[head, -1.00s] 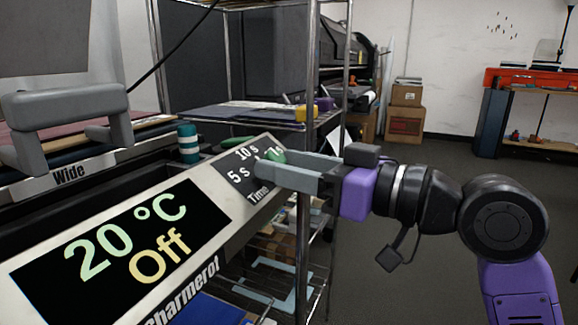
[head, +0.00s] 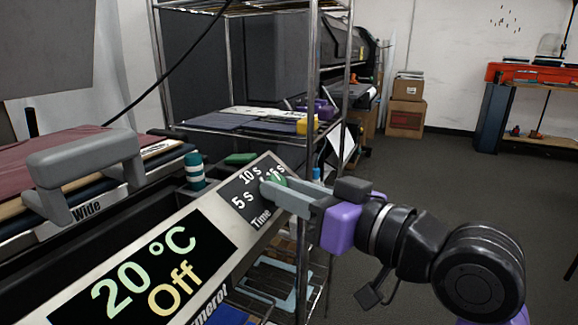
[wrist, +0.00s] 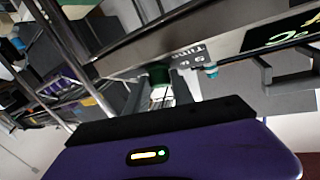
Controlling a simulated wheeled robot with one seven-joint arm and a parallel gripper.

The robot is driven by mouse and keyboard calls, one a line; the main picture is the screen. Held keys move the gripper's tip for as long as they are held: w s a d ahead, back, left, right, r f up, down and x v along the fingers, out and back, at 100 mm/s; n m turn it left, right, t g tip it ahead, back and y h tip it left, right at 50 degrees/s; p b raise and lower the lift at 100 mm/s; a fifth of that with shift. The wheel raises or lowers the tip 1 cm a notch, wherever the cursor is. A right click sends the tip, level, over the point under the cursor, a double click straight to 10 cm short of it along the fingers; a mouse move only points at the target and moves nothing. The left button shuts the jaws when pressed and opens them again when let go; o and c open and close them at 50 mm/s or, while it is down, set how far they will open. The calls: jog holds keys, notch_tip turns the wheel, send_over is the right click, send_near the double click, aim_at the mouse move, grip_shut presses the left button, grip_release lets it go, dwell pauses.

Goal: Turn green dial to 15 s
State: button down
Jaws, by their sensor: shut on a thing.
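The green dial (head: 277,180) sits at the right end of the slanted control panel, over a black patch marked 5 s, 10 s and Time. A third label, seemingly 15 s, is partly hidden behind the dial. My gripper (head: 281,190) reaches in from the right, its grey fingers shut on the dial. In the wrist view the dial (wrist: 158,74) shows dark green between the fingers (wrist: 160,92). The dial's pointer setting cannot be read. The panel's display (head: 150,275) reads 20 °C and Off.
A grey press handle (head: 85,165) stands at the left, and a teal-and-white striped cylinder (head: 194,171) behind the panel. A metal shelf rack (head: 313,130) rises just behind the dial. Open floor (head: 420,170) lies to the right.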

jog(key=m+t+h+p, duration=0.1)
jog(key=m+h+p, duration=0.1)
jog(key=p, duration=0.4)
jog(key=m+t+h+p, duration=0.1)
jog(key=m+h+p, duration=0.1)
jog(key=m+p, duration=0.2)
jog(key=a+m+t+h+p, duration=0.1)
jog(key=m+h+p, duration=0.2)
jog(key=p, duration=0.6)
jog(key=shift+s+r+p, duration=0.35)
jog(key=shift+r+p, duration=0.05)
jog(key=shift+f+m+h+p, duration=0.15)
jog(key=shift+m+h+p, duration=0.2)
jog(key=shift+p, duration=0.2)
jog(key=c, duration=1.1)
grip_release()
